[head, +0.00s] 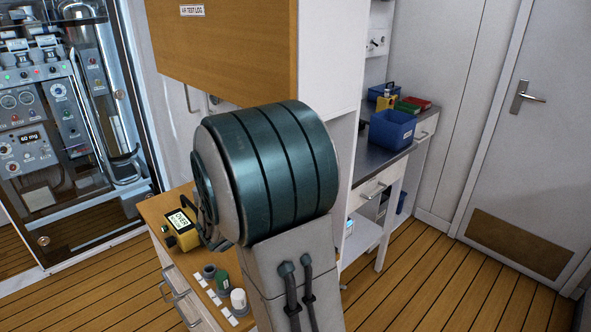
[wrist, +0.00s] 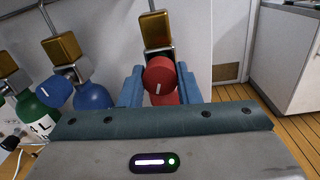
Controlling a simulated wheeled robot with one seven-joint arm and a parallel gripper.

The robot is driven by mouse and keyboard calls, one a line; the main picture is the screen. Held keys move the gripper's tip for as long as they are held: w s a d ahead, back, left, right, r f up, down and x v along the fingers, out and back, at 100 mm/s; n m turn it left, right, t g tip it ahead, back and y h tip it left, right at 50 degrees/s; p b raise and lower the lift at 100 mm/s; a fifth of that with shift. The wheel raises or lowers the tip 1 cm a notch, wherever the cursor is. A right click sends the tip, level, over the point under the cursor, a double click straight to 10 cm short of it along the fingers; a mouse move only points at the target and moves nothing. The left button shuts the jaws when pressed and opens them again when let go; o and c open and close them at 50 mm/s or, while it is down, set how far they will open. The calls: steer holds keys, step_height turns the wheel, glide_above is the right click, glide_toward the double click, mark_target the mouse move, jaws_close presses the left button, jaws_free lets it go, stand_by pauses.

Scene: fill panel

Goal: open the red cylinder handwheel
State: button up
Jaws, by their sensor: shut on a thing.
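In the wrist view, the red handwheel (wrist: 158,73) is a round knob with a white mark on its face. It sits below a brass block (wrist: 154,29), in front of the red cylinder (wrist: 167,98), whose top shows just beneath it. My gripper (wrist: 160,77) has one blue finger on each side of the handwheel and is shut on it. The lower part of the cylinder is hidden by my gripper's body. In the head view, my arm covers the handwheel and the cylinder.
In the wrist view, a blue cylinder (wrist: 93,96) with a blue handwheel (wrist: 55,92) and a green cylinder (wrist: 39,117) stand to the left. In the head view, a yellow meter (head: 182,230) sits on the wooden counter, and a wooden cabinet (head: 240,45) hangs above. Floor is clear at right.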

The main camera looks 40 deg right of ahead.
steer(key=n+p, duration=0.4)
steer(key=p, duration=0.1)
steer(key=shift+r, duration=0.15)
steer(key=shift+s+n+p, duration=0.1)
steer(key=shift+n+p, duration=0.7)
steer(key=shift+p, duration=0.2)
steer(key=shift+f, duration=0.25)
steer(key=o, duration=1)
steer(key=shift+c, duration=0.2)
steer(key=s+a+b, duration=0.1)
steer(key=a, duration=1.2)
steer(key=shift+s+a, duration=0.3)
steer(key=shift+a, duration=0.1)
